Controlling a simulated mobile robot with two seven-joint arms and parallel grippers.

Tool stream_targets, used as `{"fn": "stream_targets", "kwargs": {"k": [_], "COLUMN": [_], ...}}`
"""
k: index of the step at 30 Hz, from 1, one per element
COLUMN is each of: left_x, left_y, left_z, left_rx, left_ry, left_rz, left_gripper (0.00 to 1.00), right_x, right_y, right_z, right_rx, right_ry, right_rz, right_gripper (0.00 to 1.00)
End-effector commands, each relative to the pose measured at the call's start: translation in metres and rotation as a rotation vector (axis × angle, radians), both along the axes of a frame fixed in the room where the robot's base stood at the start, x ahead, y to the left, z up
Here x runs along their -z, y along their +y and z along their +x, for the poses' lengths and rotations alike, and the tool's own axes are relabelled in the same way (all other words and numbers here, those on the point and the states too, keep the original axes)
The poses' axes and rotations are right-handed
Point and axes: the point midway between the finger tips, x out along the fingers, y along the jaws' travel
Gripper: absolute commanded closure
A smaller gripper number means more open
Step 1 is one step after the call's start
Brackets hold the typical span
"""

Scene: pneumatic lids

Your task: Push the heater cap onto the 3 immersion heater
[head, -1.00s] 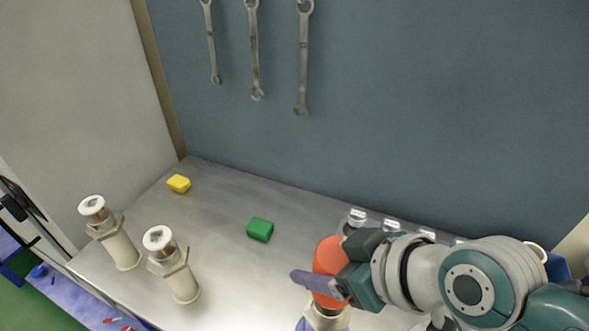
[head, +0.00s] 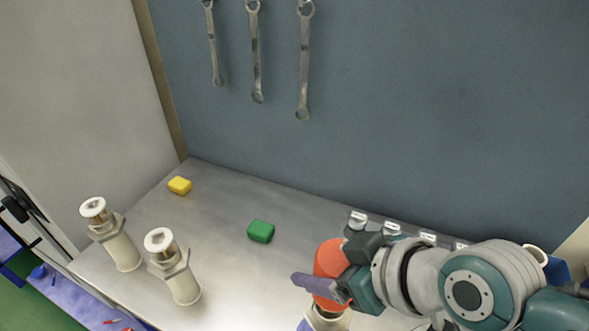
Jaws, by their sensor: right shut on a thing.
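Two immersion heaters stand upright on the metal bench at the left: the left heater (head: 119,246) and the middle heater (head: 181,282). A third heater (head: 328,320) shows only in part at the bottom edge. An orange-red heater cap (head: 327,262) is over the third heater's top. My right gripper (head: 340,282) is shut on this cap, with one finger in front of it. Whether the cap is fully seated cannot be told. My left gripper is not in view.
A yellow block (head: 179,185) and a green block (head: 260,231) lie on the bench (head: 215,200). Several small metal-topped items (head: 391,228) line the back right, partly behind my right arm. Several wrenches (head: 304,60) hang on the blue-grey back wall. The bench between the blocks and heaters is clear.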

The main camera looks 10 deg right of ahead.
Motion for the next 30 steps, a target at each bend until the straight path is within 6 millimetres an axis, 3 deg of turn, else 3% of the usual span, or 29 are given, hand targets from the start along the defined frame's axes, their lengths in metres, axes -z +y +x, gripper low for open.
{"fn": "stream_targets", "kwargs": {"k": [30], "left_x": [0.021], "left_y": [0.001], "left_z": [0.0], "left_rx": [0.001], "left_ry": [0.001], "left_rz": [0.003], "left_gripper": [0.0], "right_x": [0.023], "right_y": [0.0], "right_z": [0.0], "right_rx": [0.0], "right_ry": [0.0], "right_rz": [0.0], "right_gripper": [0.81]}}
